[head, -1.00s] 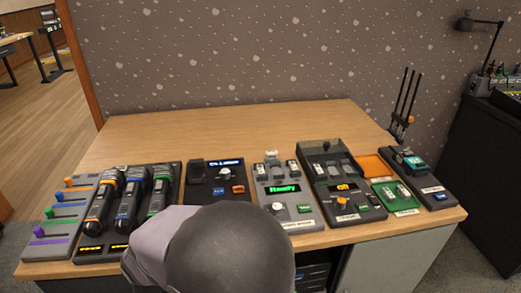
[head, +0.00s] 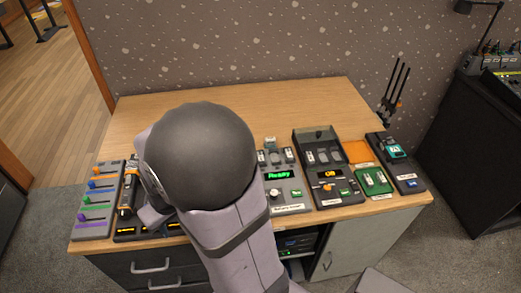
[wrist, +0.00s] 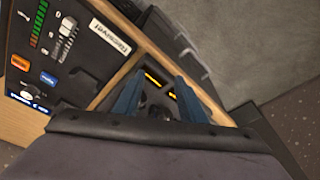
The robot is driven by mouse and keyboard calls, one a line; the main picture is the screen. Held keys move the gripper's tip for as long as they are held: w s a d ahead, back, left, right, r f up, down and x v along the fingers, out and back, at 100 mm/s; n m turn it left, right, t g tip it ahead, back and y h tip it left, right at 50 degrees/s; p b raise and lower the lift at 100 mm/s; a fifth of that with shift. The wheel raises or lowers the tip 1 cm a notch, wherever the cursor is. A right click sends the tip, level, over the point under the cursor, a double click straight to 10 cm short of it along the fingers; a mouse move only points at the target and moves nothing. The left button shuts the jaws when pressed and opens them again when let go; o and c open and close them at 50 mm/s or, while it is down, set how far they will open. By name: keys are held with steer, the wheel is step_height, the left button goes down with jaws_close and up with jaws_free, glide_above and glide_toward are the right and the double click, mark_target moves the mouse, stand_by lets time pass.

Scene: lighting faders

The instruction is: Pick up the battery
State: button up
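I cannot single out one battery with certainty. Small pale cells seem to lie in the green tray (head: 373,181) at the right of the table in the head view, too small to make out. The battery mixer (head: 284,190), with a green lit display, stands at the middle of the row. My gripper (wrist: 158,76) is open in the wrist view, its two blue fingers apart with nothing held. It points down over the dark charging dock (wrist: 172,94) with orange displays. In the head view my arm hides the gripper and much of the dock.
The fader panel (head: 95,205) stands at the left end of the table. A device with a raised clear cover (head: 315,135), an orange tray (head: 358,152) and a dark unit with a teal part (head: 395,150) stand to the right. The back of the wooden table (head: 290,105) is clear.

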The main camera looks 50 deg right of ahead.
steer(key=shift+m, duration=0.8)
steer(key=d+r, duration=0.1)
steer(key=d, duration=0.1)
steer(key=w+d+r+p, duration=0.1)
steer(key=d, duration=0.1)
steer(key=w+d+p, duration=0.1)
steer(key=d, duration=0.1)
steer(key=shift+r, duration=0.4)
steer(key=d+m, duration=0.1)
steer(key=d, duration=0.3)
steer(key=d+h+p, duration=0.1)
steer(key=d, duration=0.3)
steer(key=d+r+m, duration=0.1)
steer(key=d, duration=0.3)
steer(key=shift+d+m+t, duration=0.3)
steer(key=s+d+m+h+p, duration=0.1)
steer(key=s+d+m, duration=0.15)
steer(key=d, duration=0.55)
steer(key=s+d+m+h+p, duration=0.1)
steer(key=s+d, duration=0.3)
steer(key=d, duration=0.4)
steer(key=shift+n, duration=0.25)
steer(key=shift+p+x, duration=0.8)
steer(key=shift+x, duration=2.4)
steer(key=shift+w+a, duration=0.1)
steer(key=shift+a, duration=0.05)
jaws_close()
